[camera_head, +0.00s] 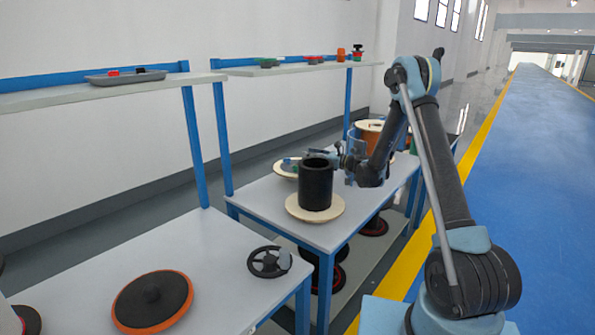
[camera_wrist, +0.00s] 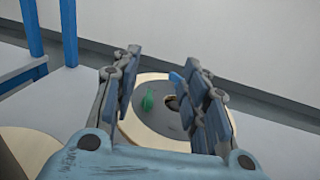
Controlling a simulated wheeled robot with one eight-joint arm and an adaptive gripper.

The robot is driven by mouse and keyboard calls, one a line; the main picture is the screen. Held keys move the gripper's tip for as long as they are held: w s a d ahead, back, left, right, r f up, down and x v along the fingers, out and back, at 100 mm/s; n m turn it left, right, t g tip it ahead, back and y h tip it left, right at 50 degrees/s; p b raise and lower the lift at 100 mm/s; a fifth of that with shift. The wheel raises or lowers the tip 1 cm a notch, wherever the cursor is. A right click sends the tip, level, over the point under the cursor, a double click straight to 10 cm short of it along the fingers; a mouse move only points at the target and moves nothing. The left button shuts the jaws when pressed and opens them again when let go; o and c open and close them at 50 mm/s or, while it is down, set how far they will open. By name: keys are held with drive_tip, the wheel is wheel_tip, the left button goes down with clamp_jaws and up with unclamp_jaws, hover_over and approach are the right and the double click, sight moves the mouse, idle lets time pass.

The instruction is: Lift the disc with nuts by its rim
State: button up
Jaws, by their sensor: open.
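A round disc (camera_wrist: 153,140) with a cream rim and a grey middle lies on the table, seen between my fingers in the wrist view. A green piece and a dark hole show on its middle; I cannot make out separate nuts. In the head view the disc (camera_head: 279,172) is partly hidden behind a black cylinder. My gripper (camera_wrist: 162,62) is open, its two blue-grey fingers over the disc's left and right parts. It holds nothing. I cannot tell whether the fingers touch the rim.
The black cylinder (camera_head: 316,184) stands on a pale disc (camera_head: 330,213) close in front of my gripper. A large orange-brown spool (camera_head: 369,132) stands behind. The nearer table (camera_head: 215,258) holds an orange-and-black disc (camera_head: 153,300) and a black handwheel (camera_head: 269,262). Shelves run above the tables.

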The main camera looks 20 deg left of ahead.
wheel_tip(320, 180, down, 8)
drive_tip(key=shift+r, duration=0.25)
drive_tip(key=shift+w+a+r, duration=0.1)
drive_tip(key=shift+a, duration=0.55)
drive_tip(key=shift+x, duration=3.15)
clamp_jaws()
